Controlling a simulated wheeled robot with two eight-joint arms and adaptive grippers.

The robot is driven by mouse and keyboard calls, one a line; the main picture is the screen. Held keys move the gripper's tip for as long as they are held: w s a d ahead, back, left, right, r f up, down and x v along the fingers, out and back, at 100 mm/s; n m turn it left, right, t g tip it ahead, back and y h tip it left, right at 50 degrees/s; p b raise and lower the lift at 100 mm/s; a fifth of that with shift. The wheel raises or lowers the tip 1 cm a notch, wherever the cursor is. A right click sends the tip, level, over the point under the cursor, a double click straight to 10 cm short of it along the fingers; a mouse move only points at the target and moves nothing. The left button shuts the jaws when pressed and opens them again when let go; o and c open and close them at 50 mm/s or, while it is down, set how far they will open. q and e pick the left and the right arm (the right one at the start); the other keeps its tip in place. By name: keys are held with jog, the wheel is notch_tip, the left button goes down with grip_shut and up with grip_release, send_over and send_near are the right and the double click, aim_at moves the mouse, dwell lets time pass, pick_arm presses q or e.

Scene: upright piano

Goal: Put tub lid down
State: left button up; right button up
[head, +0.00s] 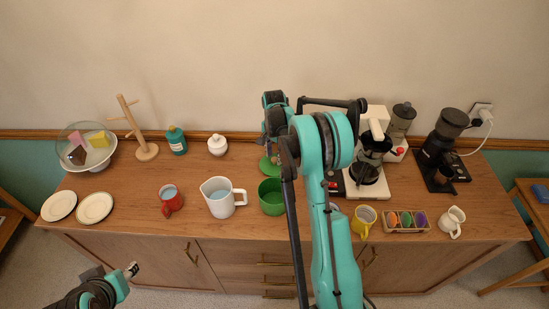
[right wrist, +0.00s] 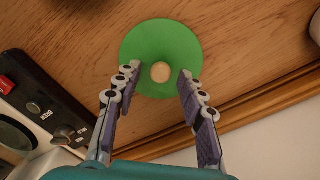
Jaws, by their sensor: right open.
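The green tub lid (right wrist: 162,42) with its round wooden knob (right wrist: 160,72) appears to lie flat on the wooden sideboard in the right wrist view. In the head view the lid (head: 267,165) shows partly, behind the green tub (head: 271,205), which is partly hidden by my right arm. My right gripper (right wrist: 155,78) is open, with its fingers apart on either side of the knob and no contact visible. My left gripper (head: 131,270) is low at the left in front of the sideboard, holding nothing I can see; its jaw opening is too small to judge.
A coffee maker (head: 366,180) stands close on the right, partly behind my arm. A white lidded pot (head: 217,145) is behind left. The wall is close behind the lid.

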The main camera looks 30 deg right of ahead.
aim_at(274, 158)
jog(key=s+a+r+n+t+p, duration=0.1)
jog(key=s+a+r+n, duration=0.15)
jog(key=r, duration=0.55)
jog(key=s+a+r+n+t+p, duration=0.1)
jog(key=s+a+r, duration=0.25)
jog(key=r, duration=0.55)
jog(key=s+a+n+t, duration=0.2)
jog(key=s+a+n, duration=0.4)
jog(key=s, duration=0.4)
jog(key=s+a+n+t, duration=0.3)
jog(key=s+a+n, duration=0.3)
jog(key=s, duration=0.4)
jog(key=shift+s+a+r, duration=0.15)
jog(key=shift+a, duration=0.45)
notch_tip(274, 158, down, 8)
jog(key=b, duration=0.8)
jog(key=shift+r, duration=0.15)
